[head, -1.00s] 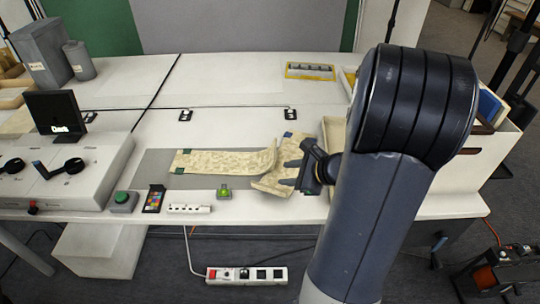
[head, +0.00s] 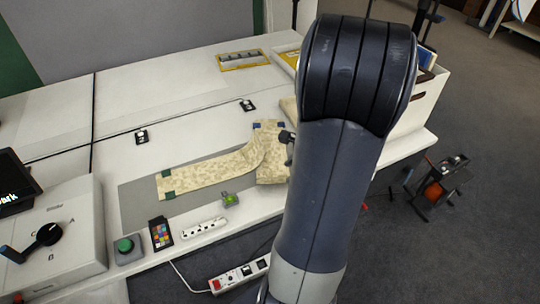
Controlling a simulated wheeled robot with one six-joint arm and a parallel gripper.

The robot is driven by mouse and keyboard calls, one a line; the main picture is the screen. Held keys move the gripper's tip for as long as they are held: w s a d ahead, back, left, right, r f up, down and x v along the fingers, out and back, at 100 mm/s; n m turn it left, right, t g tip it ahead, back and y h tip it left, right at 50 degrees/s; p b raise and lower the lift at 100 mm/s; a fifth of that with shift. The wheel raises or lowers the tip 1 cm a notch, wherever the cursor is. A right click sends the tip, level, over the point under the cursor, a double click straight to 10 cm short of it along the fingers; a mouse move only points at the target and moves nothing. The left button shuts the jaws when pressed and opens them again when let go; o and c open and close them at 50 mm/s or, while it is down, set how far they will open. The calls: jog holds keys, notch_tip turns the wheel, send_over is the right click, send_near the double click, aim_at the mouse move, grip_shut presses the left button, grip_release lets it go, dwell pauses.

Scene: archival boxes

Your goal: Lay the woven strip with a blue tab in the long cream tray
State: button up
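A beige patterned woven strip (head: 210,172) lies on the grey mat, with dark green tabs at its left end. Its right part rises and meets a beige patterned length (head: 269,160) with dark blue tabs (head: 270,125) at its far end. I cannot tell whether these are one strip or two. My gripper (head: 287,142) shows only as a small dark part at the right edge of the blue-tabbed length; my arm hides the rest, including any grip. A cream edge (head: 288,106) beside my arm may be the long cream tray, mostly hidden.
A green-lit small block (head: 230,199), a white power strip (head: 204,228), a colour card (head: 161,233) and a green button box (head: 125,248) line the front edge. A yellow-framed piece (head: 243,60) lies at the back. A white bin (head: 425,105) stands right. The table's back left is clear.

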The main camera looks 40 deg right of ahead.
aim_at(281, 178)
jog(key=x, duration=0.6)
jog(key=shift+a+f+b, duration=0.2)
jog(key=shift+f+b, duration=0.1)
jog(key=shift+b, duration=0.05)
grip_shut()
dwell(0.3)
